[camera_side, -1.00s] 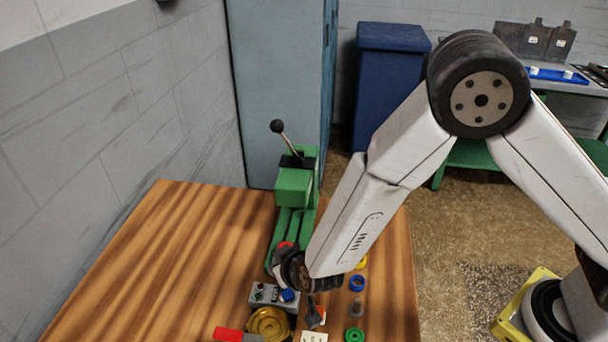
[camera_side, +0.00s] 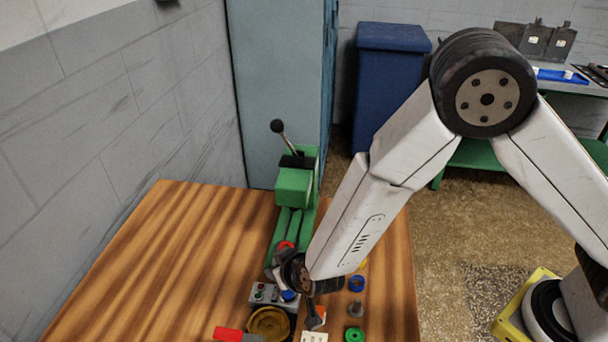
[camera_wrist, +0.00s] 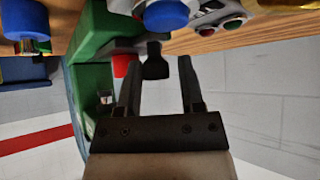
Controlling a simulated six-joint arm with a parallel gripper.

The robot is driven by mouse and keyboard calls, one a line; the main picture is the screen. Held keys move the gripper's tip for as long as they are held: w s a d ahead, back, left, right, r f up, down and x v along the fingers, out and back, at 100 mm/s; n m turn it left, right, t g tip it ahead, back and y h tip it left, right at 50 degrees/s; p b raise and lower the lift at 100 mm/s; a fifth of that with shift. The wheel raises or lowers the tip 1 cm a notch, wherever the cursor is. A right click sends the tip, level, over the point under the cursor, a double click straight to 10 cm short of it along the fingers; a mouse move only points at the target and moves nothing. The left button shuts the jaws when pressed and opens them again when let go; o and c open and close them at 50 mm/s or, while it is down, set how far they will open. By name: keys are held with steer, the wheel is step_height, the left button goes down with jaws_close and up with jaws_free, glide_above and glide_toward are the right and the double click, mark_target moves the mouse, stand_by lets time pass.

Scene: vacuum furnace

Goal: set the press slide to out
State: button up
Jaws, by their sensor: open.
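The green press (camera_side: 292,190) stands at the back of the wooden table, with a lever (camera_side: 284,134) topped by a black knob leaning up and left. Its green rails run forward towards my gripper (camera_side: 302,307). The front of the slide is mostly hidden behind my wrist; a red part (camera_side: 287,245) shows there. In the wrist view my gripper (camera_wrist: 157,66) is open. A dark knob (camera_wrist: 154,62) appears between its fingertips, without clear contact, beside a red part (camera_wrist: 123,65) and the green press body (camera_wrist: 95,40). I cannot tell how far out the slide is.
A control box (camera_side: 265,293) with coloured buttons sits close to my wrist, with a brass dish (camera_side: 268,323) in front. A blue ring (camera_side: 357,283), a grey part (camera_side: 356,308) and a green ring (camera_side: 355,335) lie right. The table's left side is clear.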

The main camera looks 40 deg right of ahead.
steer(key=shift+v, duration=3.8)
steer(key=d+r+g+y, duration=0.25)
steer(key=d+r, duration=0.25)
steer(key=d, duration=0.6)
steer(key=s+d+g+h, duration=0.1)
steer(key=s+d+g, duration=0.1)
steer(key=d, duration=0.4)
steer(key=s+d+r+g+h, duration=0.1)
steer(key=s+d+g, duration=0.1)
steer(key=s+d, duration=0.3)
steer(key=shift+s+d+r, duration=0.2)
steer(key=shift+d+r, duration=0.1)
steer(key=shift+d, duration=0.9)
